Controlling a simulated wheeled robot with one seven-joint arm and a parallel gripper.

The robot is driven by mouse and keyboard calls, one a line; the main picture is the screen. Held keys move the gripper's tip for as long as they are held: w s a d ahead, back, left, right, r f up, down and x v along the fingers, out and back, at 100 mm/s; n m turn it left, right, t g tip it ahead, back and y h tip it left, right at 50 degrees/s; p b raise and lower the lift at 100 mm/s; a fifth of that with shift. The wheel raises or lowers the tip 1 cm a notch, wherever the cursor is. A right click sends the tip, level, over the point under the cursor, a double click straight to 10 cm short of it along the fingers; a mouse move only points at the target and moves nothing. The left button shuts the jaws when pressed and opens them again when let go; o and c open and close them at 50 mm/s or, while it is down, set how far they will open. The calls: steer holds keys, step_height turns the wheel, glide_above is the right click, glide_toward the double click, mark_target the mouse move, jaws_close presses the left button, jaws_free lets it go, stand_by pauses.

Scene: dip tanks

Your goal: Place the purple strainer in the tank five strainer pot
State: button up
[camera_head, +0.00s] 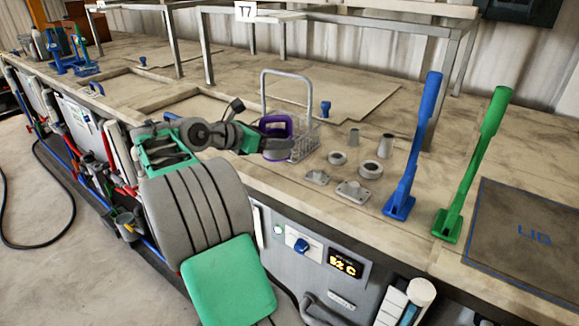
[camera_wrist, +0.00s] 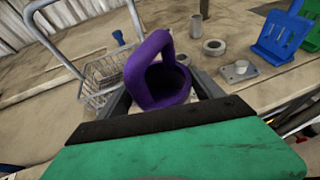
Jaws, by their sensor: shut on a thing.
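The purple strainer (camera_wrist: 150,70) is a purple pot-like piece with a loop handle. In the wrist view it sits between the fingers of my gripper (camera_wrist: 165,98), which is shut on it. In the head view the purple strainer (camera_head: 276,122) is held above the worktop, in front of or beside a wire basket (camera_head: 304,140) with a tall grey loop handle. I cannot tell whether it touches the basket. The basket also shows in the wrist view (camera_wrist: 97,82). My gripper (camera_head: 272,143) is partly hidden in the head view. I cannot make out which tank is tank five.
Grey metal parts, including a ring (camera_head: 371,169) and a flanged plate (camera_head: 354,191), stand right of the basket. A blue lever (camera_head: 414,150) and a green lever (camera_head: 475,165) rise further right. A lid (camera_head: 520,235) lies at right. A frame rack with a T7 sign (camera_head: 245,11) stands behind.

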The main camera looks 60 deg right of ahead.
mark_target(287, 150)
steer(key=d+f, duration=0.1)
steer(key=s+f, duration=0.1)
steer(key=f, duration=0.1)
steer(key=s+d+f, duration=0.1)
steer(key=shift+s+d+f, duration=0.25)
steer(key=shift+d+f, duration=0.1)
steer(key=shift+f, duration=0.05)
steer(key=shift+w+f, duration=0.1)
steer(key=shift+f, duration=1.3)
steer(key=shift+f+p, duration=0.15)
steer(key=shift+p, duration=0.2)
steer(key=o, duration=1.4)
